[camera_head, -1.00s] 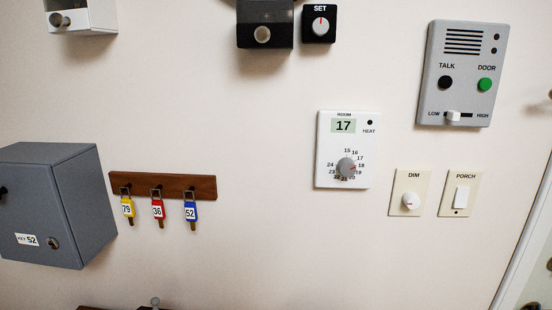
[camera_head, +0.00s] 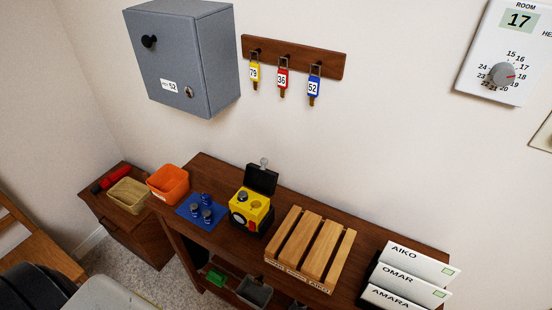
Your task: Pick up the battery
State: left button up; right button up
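Several short blue cylinders with grey tops, which look like batteries (camera_head: 207,215), stand on a blue mat (camera_head: 184,210) on the wooden console table. Just right of the mat is a yellow device (camera_head: 243,212) with its black lid (camera_head: 261,178) raised. A grey round top (camera_head: 243,196) shows in the device's upper face, beside a round yellow opening or cap (camera_head: 257,204); I cannot tell which. Neither of my grippers is in view.
An orange bin (camera_head: 167,184) stands left of the mat. A slatted wooden rack (camera_head: 312,246) and white named boxes (camera_head: 415,273) are to the right. A low cabinet (camera_head: 135,228) holds a beige basket (camera_head: 128,195). Above hang a grey key box (camera_head: 178,60) and tagged keys (camera_head: 283,78).

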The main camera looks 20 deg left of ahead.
aim_at(207, 215)
jog(key=k+j, duration=0.1)
jog(key=j, duration=0.3)
jog(key=k+j, duration=0.1)
jog(key=j, duration=0.3)
jog(key=j+z, duration=0.1)
jog(key=j, duration=0.35)
jog(key=k+j, duration=0.2)
jog(key=j, duration=0.2)
jog(key=k+j, duration=0.1)
jog(key=j, duration=0.3)
jog(key=k+j, duration=0.1)
jog(key=j, duration=0.3)
jog(key=z, duration=0.05)
